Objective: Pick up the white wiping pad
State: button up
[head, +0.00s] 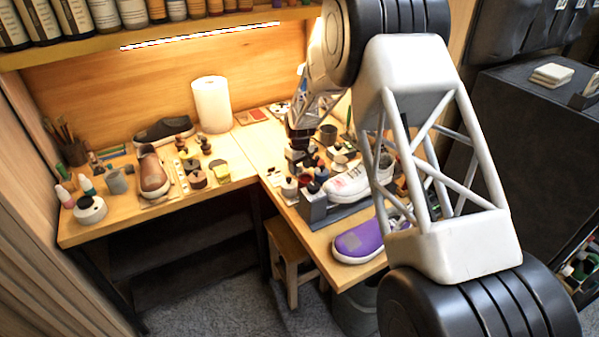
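A small stack of flat white pads (551,74) lies on top of the dark cabinet at the far right. I cannot tell whether the white wiping pad is among them, and no other white pad shows clearly on the workbench. My arm reaches up and over from the lower right. My gripper (297,152) is small and dark in this view, above the workbench corner among little bottles, far to the left of the white stack. Its fingers blend with the clutter, so its opening and anything between them cannot be made out.
The L-shaped workbench (232,172) holds a paper towel roll (212,104), a brown shoe (153,176), a dark shoe (165,131), a white sneaker (347,187) and a purple sneaker (358,242). Small bottles crowd the right part. A wooden stool (290,245) stands below.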

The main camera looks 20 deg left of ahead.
aim_at(299, 165)
jog(key=c, duration=0.9)
jog(key=shift+o, duration=0.2)
jog(key=shift+r, duration=5)
